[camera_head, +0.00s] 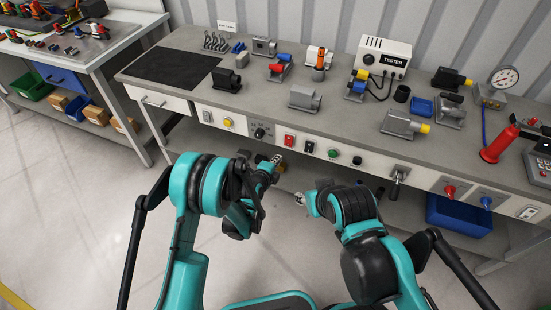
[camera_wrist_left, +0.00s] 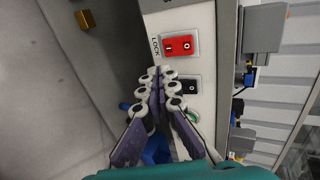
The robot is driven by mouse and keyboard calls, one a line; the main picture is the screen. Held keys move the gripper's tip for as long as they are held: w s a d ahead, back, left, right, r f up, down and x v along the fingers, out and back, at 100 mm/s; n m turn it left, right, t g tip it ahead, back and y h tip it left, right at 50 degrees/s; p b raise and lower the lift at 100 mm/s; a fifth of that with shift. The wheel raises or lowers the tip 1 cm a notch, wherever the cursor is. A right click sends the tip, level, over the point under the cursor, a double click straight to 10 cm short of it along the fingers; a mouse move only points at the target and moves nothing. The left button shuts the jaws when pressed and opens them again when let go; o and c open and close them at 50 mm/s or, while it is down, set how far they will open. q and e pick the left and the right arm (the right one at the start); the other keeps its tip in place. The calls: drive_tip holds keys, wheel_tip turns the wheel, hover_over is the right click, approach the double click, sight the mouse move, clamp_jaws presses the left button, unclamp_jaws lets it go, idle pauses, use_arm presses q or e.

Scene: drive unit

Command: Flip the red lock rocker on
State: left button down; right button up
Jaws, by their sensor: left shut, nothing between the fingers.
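The red lock rocker (camera_head: 289,140) sits on the front panel of the workbench. In the left wrist view the red rocker (camera_wrist_left: 179,46) shows its I and O marks beside the word LOCK; I cannot tell which side is pressed in. My left gripper (camera_head: 277,159) is in front of the panel, just below and left of the rocker. In the left wrist view its fingertips (camera_wrist_left: 155,73) are together and empty, close to the rocker and apparently not touching it. My right gripper (camera_head: 299,199) is lower, away from the panel, too small to read.
A black rocker (camera_head: 309,147) and a green button (camera_head: 333,153) are right of the red rocker. A dark knob (camera_head: 260,132) is left of it. A lever (camera_head: 397,180) sticks out further right. The floor before the bench is clear.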

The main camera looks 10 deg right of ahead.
sight(288, 141)
use_arm(q)
drive_tip(key=r+b+x, duration=0.1)
drive_tip(key=b+x, duration=0.2)
drive_tip(key=x, duration=0.6)
drive_tip(key=shift+w+d, duration=0.3)
drive_tip(key=shift+w, duration=0.1)
drive_tip(key=shift+f, duration=0.15)
drive_tip(key=shift+w+d+f+b, duration=0.25)
drive_tip(key=shift+w+f+b, duration=0.05)
drive_tip(key=shift+w+b, duration=0.1)
drive_tip(key=shift+r, duration=0.1)
